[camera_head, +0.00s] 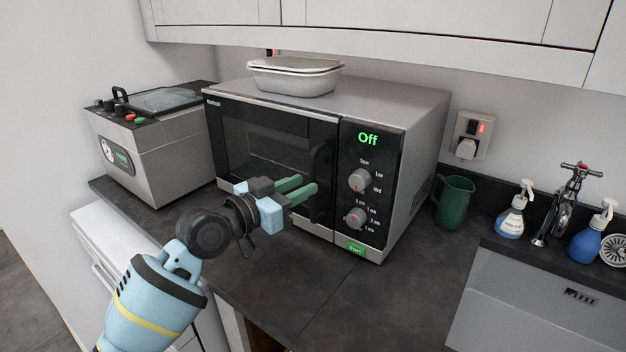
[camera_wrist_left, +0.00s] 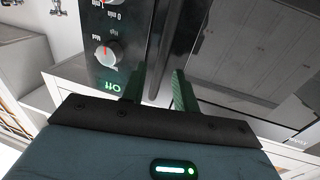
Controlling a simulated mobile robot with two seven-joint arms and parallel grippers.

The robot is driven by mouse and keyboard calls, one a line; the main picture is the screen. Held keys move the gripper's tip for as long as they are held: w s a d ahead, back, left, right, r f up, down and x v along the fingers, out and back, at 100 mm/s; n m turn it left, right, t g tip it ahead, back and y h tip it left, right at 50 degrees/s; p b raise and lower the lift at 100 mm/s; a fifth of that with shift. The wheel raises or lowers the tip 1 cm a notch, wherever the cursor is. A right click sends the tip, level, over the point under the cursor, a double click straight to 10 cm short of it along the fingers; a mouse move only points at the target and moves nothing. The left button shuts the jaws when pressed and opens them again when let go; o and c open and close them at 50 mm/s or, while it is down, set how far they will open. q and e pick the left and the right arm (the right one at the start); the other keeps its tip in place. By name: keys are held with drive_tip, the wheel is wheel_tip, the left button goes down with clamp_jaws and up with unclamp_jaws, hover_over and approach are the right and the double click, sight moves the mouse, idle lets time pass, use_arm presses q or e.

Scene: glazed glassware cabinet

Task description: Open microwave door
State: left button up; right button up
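The microwave (camera_head: 398,105) stands on the counter with its dark glass door (camera_head: 235,135) shut. Its control panel (camera_head: 367,205) has two knobs and a green "Off" display; the panel also shows in the left wrist view (camera_wrist_left: 107,32). My left gripper (camera_head: 306,183) is in front of the door's right part, close to the panel. Its two green fingers are apart, with a gap between them. In the left wrist view the fingers (camera_wrist_left: 159,72) point at the strip where door and panel meet. I cannot tell whether they touch it. My right gripper is not in view.
A lidded white dish (camera_head: 293,78) sits on the microwave. A grey appliance (camera_head: 165,145) stands to its left. A green jug (camera_head: 454,202), spray bottles (camera_head: 511,218) and a sink (camera_head: 540,300) are to the right. The counter (camera_head: 300,285) in front is clear.

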sight(311, 181)
use_arm(q)
drive_tip(key=shift+x, duration=2)
clamp_jaws()
